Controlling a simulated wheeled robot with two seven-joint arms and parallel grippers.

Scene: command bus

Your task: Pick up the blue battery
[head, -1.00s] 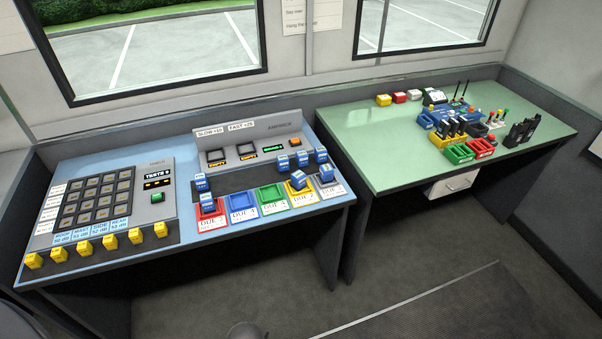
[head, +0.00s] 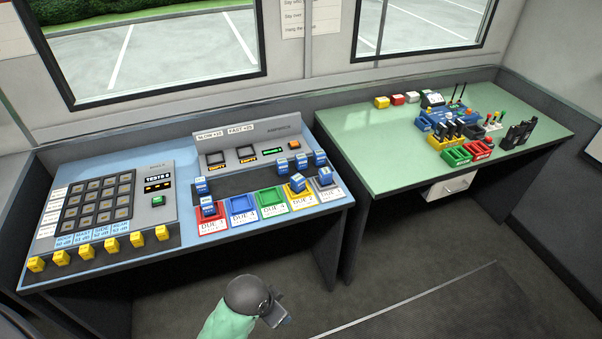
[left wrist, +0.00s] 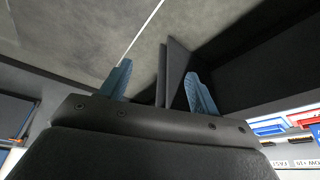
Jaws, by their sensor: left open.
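Several blue batteries stand on the left console. One blue battery (head: 208,208) is at the red tray and another (head: 201,187) is just behind it. One (head: 298,183) is at the yellow tray and one (head: 325,177) at the grey tray. Others (head: 302,159) stand in a row at the back right of the dark strip. I cannot tell which one the task means. My left gripper (left wrist: 160,87) is open and empty in the left wrist view, with floor and dark panels beyond its fingers. No battery is between them. My right gripper is not in view.
The blue console (head: 100,262) carries a keypad (head: 100,200), yellow blocks along its front, and coloured trays. The green table (head: 375,150) at right holds radios and bins. A gap separates the two desks. Part of my arm (head: 245,300) is over the floor, before the console.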

